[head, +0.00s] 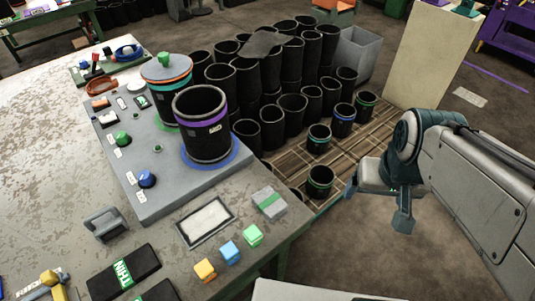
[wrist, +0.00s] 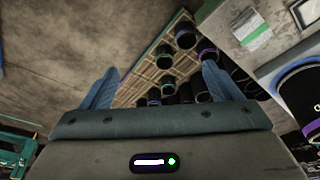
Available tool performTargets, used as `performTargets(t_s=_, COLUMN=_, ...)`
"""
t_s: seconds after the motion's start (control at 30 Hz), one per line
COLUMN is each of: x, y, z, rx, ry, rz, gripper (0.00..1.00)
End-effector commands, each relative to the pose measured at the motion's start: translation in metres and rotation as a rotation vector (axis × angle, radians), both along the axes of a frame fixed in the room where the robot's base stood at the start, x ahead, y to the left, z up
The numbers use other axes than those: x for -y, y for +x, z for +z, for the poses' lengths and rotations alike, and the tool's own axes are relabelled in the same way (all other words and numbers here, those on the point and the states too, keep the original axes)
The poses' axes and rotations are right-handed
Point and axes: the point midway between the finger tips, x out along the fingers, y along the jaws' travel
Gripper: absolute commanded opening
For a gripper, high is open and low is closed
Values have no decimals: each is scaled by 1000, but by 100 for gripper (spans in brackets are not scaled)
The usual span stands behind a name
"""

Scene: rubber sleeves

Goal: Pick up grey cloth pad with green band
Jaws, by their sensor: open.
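The grey cloth pad with a green band (head: 269,202) lies flat near the table's right edge in the head view. It also shows in the wrist view at the upper right (wrist: 251,29). My gripper (head: 378,207) hangs open and empty to the right of the table, apart from the pad. In the wrist view its two fingers (wrist: 158,88) are spread wide with nothing between them, and the pad lies outside them to the right.
Near the pad are a framed white panel (head: 206,221) and green (head: 252,235), blue (head: 229,252) and yellow (head: 205,269) cubes. A tall black sleeve with a purple band (head: 203,130) stands behind it. Several black sleeves crowd the slatted pallet (head: 290,170) beyond the table edge.

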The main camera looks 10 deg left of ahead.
Motion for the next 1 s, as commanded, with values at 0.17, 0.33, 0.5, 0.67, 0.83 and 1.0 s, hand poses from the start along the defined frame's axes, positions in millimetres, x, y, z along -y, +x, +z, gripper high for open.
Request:
performTargets(t_s=0.17, x=-33, y=30, z=-2, rx=-55, ry=-45, rz=159, gripper=85)
performTargets(t_s=0.33, x=-95, y=60, z=-17, rx=-122, ry=-87, rz=404, gripper=85)
performTargets(t_s=0.5, x=-158, y=74, z=-40, rx=-178, ry=-104, rz=626, gripper=85)
performTargets(t_s=0.67, x=-202, y=75, z=-59, rx=-214, ry=-102, rz=765, gripper=85)
performTargets(t_s=0.83, x=-223, y=73, z=-72, rx=-231, ry=-99, rz=833, gripper=85)
performTargets(t_s=1.0, x=-225, y=72, z=-96, rx=-238, ry=-98, rz=841, gripper=85)
